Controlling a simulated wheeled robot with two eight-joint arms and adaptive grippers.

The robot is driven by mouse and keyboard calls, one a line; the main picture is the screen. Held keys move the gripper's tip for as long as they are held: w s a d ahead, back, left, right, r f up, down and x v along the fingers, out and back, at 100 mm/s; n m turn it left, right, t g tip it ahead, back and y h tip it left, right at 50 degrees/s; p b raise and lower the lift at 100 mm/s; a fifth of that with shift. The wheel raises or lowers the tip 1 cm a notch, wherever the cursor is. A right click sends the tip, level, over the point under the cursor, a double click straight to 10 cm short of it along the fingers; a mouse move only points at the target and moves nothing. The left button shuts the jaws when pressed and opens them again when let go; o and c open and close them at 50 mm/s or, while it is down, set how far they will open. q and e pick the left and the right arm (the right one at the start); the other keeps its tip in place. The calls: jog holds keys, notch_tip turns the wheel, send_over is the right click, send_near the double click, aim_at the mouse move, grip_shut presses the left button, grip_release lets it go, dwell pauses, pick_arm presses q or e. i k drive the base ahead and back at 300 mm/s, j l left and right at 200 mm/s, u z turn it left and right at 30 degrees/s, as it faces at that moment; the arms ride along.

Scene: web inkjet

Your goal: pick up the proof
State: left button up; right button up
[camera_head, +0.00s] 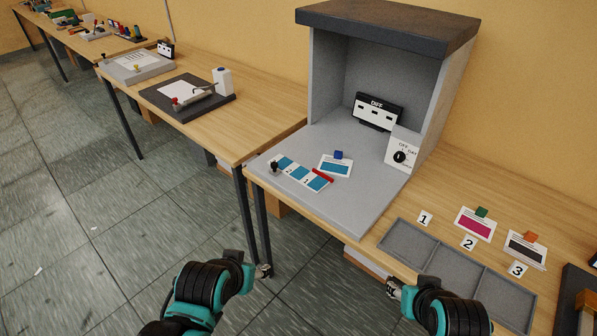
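A white proof card with a blue patch (335,168) lies on the grey floor of the viewing booth, with a small blue block (338,155) at its top edge. Two similar cards lie on the table to the right: a magenta one (475,226) with a green block and a dark one (525,251) with an orange block. My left gripper (265,270) is in front of the table, low and left of the booth. My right gripper (393,289) is near the front edge by the tray. Both are apart from the cards; their finger openings are too small to tell.
A strip of blue patches (301,174) with a red bar and a dark knob lies left of the booth card. The booth (455,95) has side walls and a roof. A grey three-compartment tray (407,240) stands empty beside number tags. Another table (255,100) stands left.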

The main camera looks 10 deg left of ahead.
aim_at(336, 165)
jog(key=i+j+z, duration=0.1)
jog(key=z, duration=0.3)
jog(key=i+j+z, duration=0.15)
jog(key=z, duration=0.2)
jog(key=i+j+z, duration=0.2)
jog(key=z, duration=0.2)
jog(key=i+j+z, duration=0.15)
jog(key=z, duration=0.2)
